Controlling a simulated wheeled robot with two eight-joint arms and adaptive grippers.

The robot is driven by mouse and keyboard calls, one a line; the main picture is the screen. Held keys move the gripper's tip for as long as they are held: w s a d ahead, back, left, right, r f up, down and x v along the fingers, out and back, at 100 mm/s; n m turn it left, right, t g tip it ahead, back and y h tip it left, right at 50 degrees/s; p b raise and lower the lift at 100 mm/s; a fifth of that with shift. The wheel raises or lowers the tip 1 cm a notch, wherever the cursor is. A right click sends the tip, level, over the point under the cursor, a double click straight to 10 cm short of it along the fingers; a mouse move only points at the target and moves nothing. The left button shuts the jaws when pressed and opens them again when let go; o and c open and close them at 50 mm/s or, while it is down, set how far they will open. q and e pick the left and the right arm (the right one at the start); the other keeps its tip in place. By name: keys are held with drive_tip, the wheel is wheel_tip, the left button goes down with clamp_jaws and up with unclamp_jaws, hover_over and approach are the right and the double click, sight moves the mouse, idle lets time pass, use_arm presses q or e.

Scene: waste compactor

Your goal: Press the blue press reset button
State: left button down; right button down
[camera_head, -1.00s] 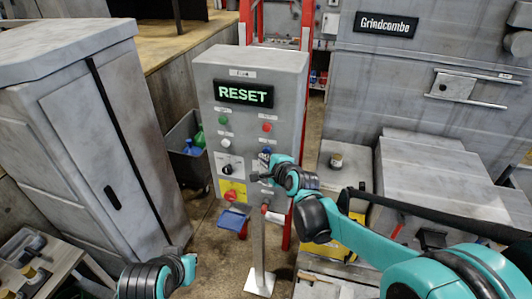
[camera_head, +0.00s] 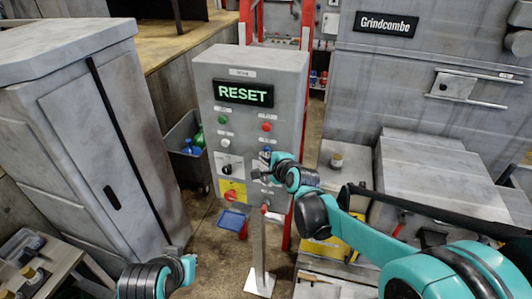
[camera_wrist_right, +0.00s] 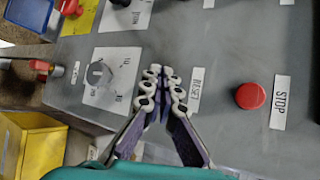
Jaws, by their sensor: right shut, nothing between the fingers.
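The grey control panel (camera_head: 213,130) stands upright with a lit green "RESET" display (camera_head: 243,94). A small bit of the blue button (camera_head: 266,149) shows on the panel just above my right gripper (camera_head: 260,170). In the right wrist view the right gripper (camera_wrist_right: 166,74) is shut and empty, its fingertips together beside the "RESET" label (camera_wrist_right: 195,90). The blue button cannot be made out there, and the fingers cover that area. I cannot tell whether the fingertips touch the panel. My left arm's end (camera_head: 180,258) is low at the bottom left, with its fingers unclear.
A red button (camera_wrist_right: 251,96) beside a "STOP" label sits right of the fingers in the wrist view. A black selector knob (camera_head: 226,169) and red switch on yellow (camera_head: 231,194) are nearby. A grey cabinet (camera_head: 80,130) stands left, the Grindcombe machine (camera_head: 420,80) right.

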drive_tip(key=shift+w+d, duration=0.15)
drive_tip(key=shift+w, duration=0.35)
idle(0.7)
drive_tip(key=shift+s, duration=0.2)
drive_tip(key=shift+s+a, duration=0.25)
drive_tip(key=shift+s, duration=0.5)
drive_tip(key=shift+s+a, duration=0.25)
drive_tip(key=shift+s, duration=0.55)
drive_tip(key=shift+s+a, duration=0.3)
drive_tip(key=shift+s, duration=0.45)
drive_tip(key=shift+s+a, duration=0.25)
drive_tip(key=shift+s, duration=0.55)
